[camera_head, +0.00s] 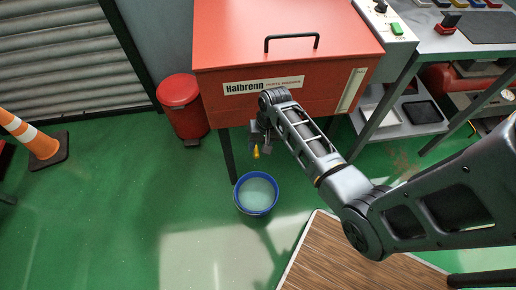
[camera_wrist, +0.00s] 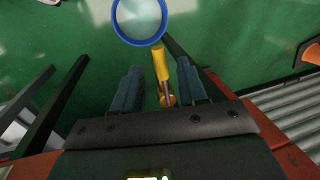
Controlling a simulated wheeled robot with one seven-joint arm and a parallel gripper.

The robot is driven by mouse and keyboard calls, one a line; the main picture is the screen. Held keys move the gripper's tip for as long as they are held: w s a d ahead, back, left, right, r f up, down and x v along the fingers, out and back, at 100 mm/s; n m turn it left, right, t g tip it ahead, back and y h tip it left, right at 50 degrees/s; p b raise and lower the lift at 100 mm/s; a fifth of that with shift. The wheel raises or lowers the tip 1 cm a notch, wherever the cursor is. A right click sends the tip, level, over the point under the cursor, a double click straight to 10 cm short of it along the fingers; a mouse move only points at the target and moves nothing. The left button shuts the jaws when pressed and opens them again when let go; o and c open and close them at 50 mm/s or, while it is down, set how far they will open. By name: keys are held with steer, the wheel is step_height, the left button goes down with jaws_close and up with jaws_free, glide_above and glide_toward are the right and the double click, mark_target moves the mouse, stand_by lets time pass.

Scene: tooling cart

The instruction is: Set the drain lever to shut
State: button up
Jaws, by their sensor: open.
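The drain lever has a yellow handle (camera_wrist: 161,64) on a thin metal stem. In the wrist view it lies between the two fingers of my gripper (camera_wrist: 158,82), with a gap on each side, nearer the right finger. In the head view the lever (camera_head: 256,152) shows as a small yellow piece hanging below the front of the red parts washer (camera_head: 345,88). My gripper (camera_head: 260,136) is open beside it, partly hidden by my wrist. The valve body behind the lever is mostly hidden.
A blue bucket (camera_head: 238,200) with pale liquid stands on the green floor below the lever; it also shows in the wrist view (camera_wrist: 117,30). A red bin (camera_head: 183,108) stands to the left, near the washer's leg (camera_head: 228,156).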

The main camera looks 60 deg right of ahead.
steer(key=shift+w+a+f, duration=0.1)
steer(key=shift+w+f, duration=0.1)
steer(key=shift+f, duration=0.95)
jaws_close()
